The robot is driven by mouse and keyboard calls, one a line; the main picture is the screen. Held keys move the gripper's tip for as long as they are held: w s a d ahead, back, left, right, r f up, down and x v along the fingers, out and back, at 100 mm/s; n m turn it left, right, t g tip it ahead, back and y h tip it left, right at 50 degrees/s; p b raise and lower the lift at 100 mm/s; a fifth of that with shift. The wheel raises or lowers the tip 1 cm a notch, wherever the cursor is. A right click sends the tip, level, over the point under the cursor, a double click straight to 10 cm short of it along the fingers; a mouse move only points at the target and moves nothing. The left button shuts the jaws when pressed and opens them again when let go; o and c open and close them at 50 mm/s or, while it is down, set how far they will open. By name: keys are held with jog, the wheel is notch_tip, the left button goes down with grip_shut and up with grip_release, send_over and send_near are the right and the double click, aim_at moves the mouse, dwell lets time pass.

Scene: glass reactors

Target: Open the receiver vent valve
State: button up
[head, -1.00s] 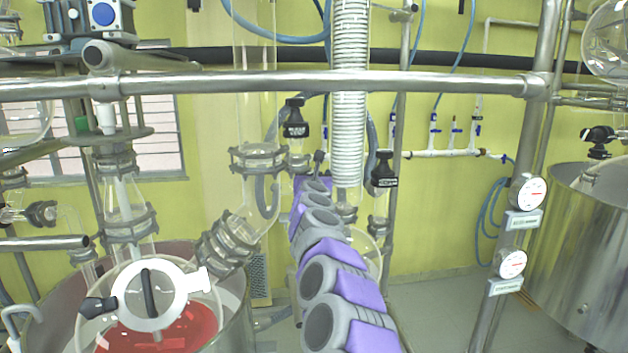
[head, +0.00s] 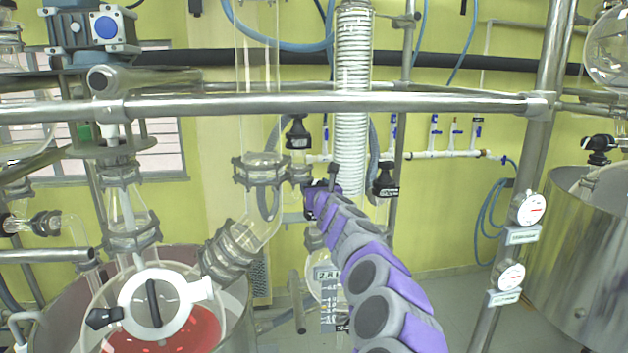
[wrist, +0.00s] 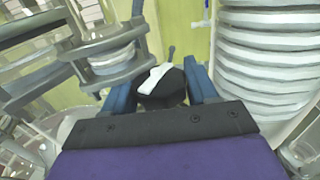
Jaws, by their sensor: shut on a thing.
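In the wrist view, my gripper (wrist: 161,84) has its two blue fingers on either side of a black valve knob (wrist: 174,83) with a white label, and is shut on it. In the head view, my gripper (head: 320,188) is between the glass column's clamped flange (head: 262,170) and the white coiled condenser (head: 354,110). The held knob is mostly hidden there by my gripper. Two other labelled black knobs show, one above left of my gripper (head: 298,132) and one to its right (head: 385,180). I cannot read the labels.
A horizontal steel rail (head: 330,105) crosses above my arm. A glass vessel with red liquid (head: 170,335) stands at lower left. Round gauges (head: 528,208) are mounted on a post at right, before a steel tank (head: 580,255). A round flask (head: 325,288) is partly hidden behind my arm.

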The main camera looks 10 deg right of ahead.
jog(key=shift+s+d+r+n+g+y+p, duration=0.1)
jog(key=shift+n+g+y+p, duration=0.25)
jog(key=shift+n+y+p, duration=1.1)
jog(key=shift+w+d+r+n+g+y+p, duration=0.15)
jog(key=shift+g+y+p, duration=0.5)
jog(key=shift+p, duration=1.85)
jog(key=shift+s+r+n+g+y+p, duration=0.15)
jog(key=shift+n+y+p, duration=0.55)
jog(key=shift+y+p, duration=1)
jog(key=shift+f+p, duration=0.25)
jog(key=shift+p, duration=0.2)
jog(key=o, duration=0.6)
jog(key=shift+c, duration=0.2)
jog(key=shift+o, duration=0.9)
jog(key=shift+s+d+r, duration=0.1)
jog(key=shift+s+d, duration=0.05)
jog(key=shift+s, duration=0.1)
jog(key=m+t+h+b, duration=0.1)
jog(key=h+b, duration=0.1)
jog(key=b, duration=0.2)
jog(key=shift+s, duration=0.1)
jog(key=m+h+b, duration=0.1)
jog(key=b, duration=0.1)
jog(key=shift+r+t+b, duration=0.1)
jog(key=shift+t+b, duration=0.15)
jog(key=shift+b, duration=0.1)
